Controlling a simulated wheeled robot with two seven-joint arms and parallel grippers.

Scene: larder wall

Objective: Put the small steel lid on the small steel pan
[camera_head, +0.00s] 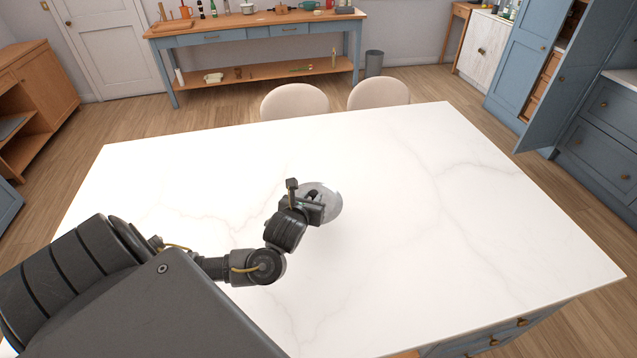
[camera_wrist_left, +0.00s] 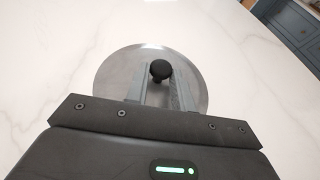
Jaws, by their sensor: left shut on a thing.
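The small steel lid (camera_head: 333,205) is a round grey metal disc over the middle of the white table. In the left wrist view the lid (camera_wrist_left: 118,72) shows its flat top and its round black knob (camera_wrist_left: 160,69). My left gripper (camera_head: 314,197) is shut on the lid at its knob, with the fingers (camera_wrist_left: 157,88) on either side of it. I cannot tell how high the lid is above the table. I cannot pick out the small steel pan for sure; none shows on the table around the lid. My right gripper is not in view.
The white marble table (camera_head: 430,210) is otherwise clear. Two beige chairs (camera_head: 295,101) stand at its far edge. A blue sideboard (camera_head: 255,42) at the back wall holds several small items, including a pale pot (camera_head: 248,9). An open blue cupboard door (camera_head: 555,100) is at the right.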

